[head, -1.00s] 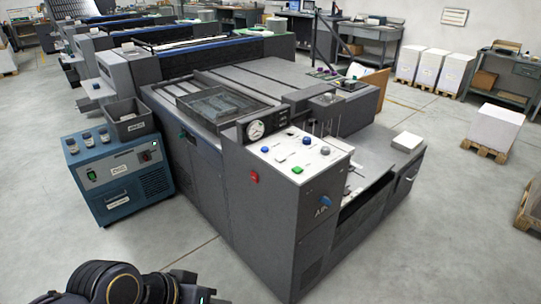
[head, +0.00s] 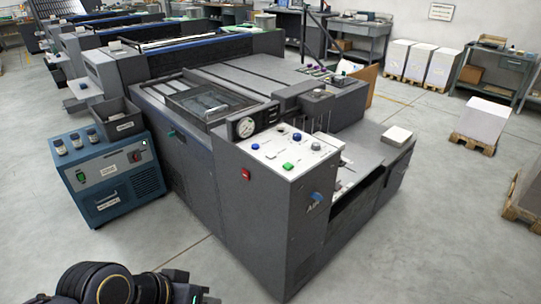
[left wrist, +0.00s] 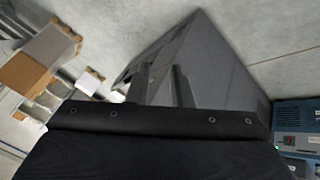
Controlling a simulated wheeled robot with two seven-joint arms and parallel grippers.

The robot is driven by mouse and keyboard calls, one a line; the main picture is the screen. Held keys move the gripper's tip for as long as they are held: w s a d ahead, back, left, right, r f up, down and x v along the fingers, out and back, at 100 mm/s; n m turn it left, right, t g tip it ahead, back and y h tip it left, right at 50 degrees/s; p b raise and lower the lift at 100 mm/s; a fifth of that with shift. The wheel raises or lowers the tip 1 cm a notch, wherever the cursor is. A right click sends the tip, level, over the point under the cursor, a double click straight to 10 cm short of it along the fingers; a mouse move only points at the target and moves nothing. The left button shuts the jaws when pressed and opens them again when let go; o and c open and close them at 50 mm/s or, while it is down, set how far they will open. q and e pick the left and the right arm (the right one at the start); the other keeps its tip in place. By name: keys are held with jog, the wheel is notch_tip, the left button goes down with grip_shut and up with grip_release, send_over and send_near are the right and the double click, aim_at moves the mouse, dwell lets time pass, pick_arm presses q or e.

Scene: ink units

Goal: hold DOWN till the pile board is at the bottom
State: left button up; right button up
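The grey press has a control console with a white sloped panel (head: 275,151) carrying blue, grey and green buttons. A green button (head: 288,166) is at its near edge, and a blue button (head: 297,137) is at its far side. A red button (head: 246,174) and a blue knob (head: 315,196) are on the console's sides. Button labels are too small to read, so I cannot tell which is DOWN. The pile board cannot be made out. My left gripper (head: 192,290) is partly cut off at the bottom edge, left of the console and apart from it. My right gripper is out of view.
A blue unit (head: 115,180) with jars and a grey bin (head: 117,120) stands left of the press. Pallets with paper stacks (head: 482,122) stand at the right. The floor in front of the console is clear.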

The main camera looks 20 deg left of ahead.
pick_arm(q)
grip_shut()
dwell(1.4)
